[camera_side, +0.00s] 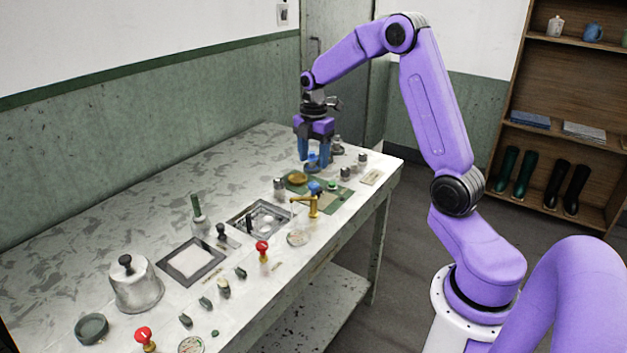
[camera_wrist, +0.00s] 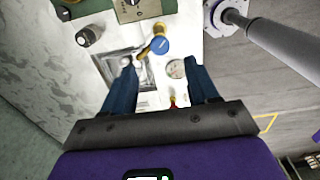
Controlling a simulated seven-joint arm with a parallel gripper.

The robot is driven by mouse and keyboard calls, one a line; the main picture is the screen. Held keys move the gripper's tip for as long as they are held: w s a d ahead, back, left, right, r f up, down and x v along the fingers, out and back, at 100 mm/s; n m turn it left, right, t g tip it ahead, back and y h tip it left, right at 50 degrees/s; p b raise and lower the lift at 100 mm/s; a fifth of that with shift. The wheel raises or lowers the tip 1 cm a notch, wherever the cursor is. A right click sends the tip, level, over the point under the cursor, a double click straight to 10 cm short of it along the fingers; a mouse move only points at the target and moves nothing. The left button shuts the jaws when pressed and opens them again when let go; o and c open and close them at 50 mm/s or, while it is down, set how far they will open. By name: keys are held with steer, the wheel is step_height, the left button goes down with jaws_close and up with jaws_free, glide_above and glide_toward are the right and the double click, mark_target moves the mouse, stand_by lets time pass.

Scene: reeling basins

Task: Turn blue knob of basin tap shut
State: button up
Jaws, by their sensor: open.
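The blue knob (camera_side: 314,187) sits on top of a brass tap (camera_side: 312,207) at the right edge of a square sunken basin (camera_side: 243,222). Whether water runs from the spout is too small to tell. My gripper (camera_side: 313,163) points down above the table, beyond the tap toward the far end, open and apart from the knob. In the wrist view the blue knob (camera_wrist: 160,46) and brass tap (camera_wrist: 157,30) show just past my gripper's (camera_wrist: 161,68) two blue fingers, roughly centred between them. Nothing is visible between the fingers.
A green mat (camera_side: 335,197) with small items lies near the tap. Red-topped pieces (camera_side: 262,247), a framed white square (camera_side: 190,261), a metal dome (camera_side: 136,287) and a green-necked bottle (camera_side: 197,213) stand along the table. The left strip of the table is clear.

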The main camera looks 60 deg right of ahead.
mark_target(313, 184)
step_height(313, 184, down, 8)
steer(key=shift+r, duration=0.1)
stand_by(0.4)
steer(key=c, duration=1)
